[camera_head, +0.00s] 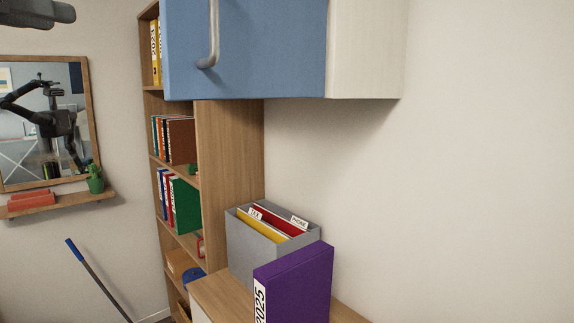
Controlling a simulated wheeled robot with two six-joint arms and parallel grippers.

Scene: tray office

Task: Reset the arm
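A dark grey part of my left arm enters at the top left corner, with the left gripper (62,12) at its end. It is cut off by the picture's edge, and I cannot make out whether its fingers are apart. My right gripper is not in view.
A blue wall cabinet (265,50) hangs at the upper middle. A wooden bookshelf (228,150) stands behind it. A purple binder (300,285) and a grey file box (250,255) stand on a low wooden top. A mirror (20,190) hangs at left.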

